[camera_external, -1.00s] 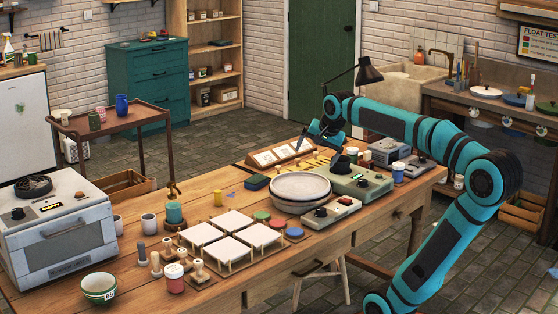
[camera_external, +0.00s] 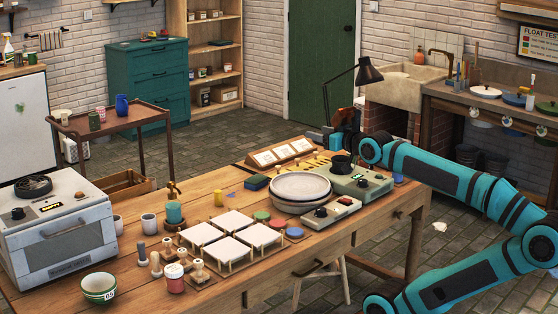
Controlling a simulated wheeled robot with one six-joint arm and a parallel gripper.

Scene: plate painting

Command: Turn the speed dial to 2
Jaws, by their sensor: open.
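The task's speed dial is not clearly marked. A white control box (camera_external: 333,208) with dark knobs (camera_external: 320,212) stands at the table's front edge, just right of the round grey-white plate (camera_external: 300,186). A green box (camera_external: 362,186) with a dark round part on top and a small dial at its front stands behind it. The knobs' numbers are too small to read. My gripper (camera_external: 322,138) is over the back of the table, beyond the green box and apart from both boxes. It is open, with its fingers partly hidden by the wrist and nothing visible held.
A slanted tile rack (camera_external: 280,152) and a black desk lamp (camera_external: 368,73) stand close to my gripper. White square tiles (camera_external: 232,222) lie on a rack at mid-table, with coloured discs (camera_external: 277,224) beside them.

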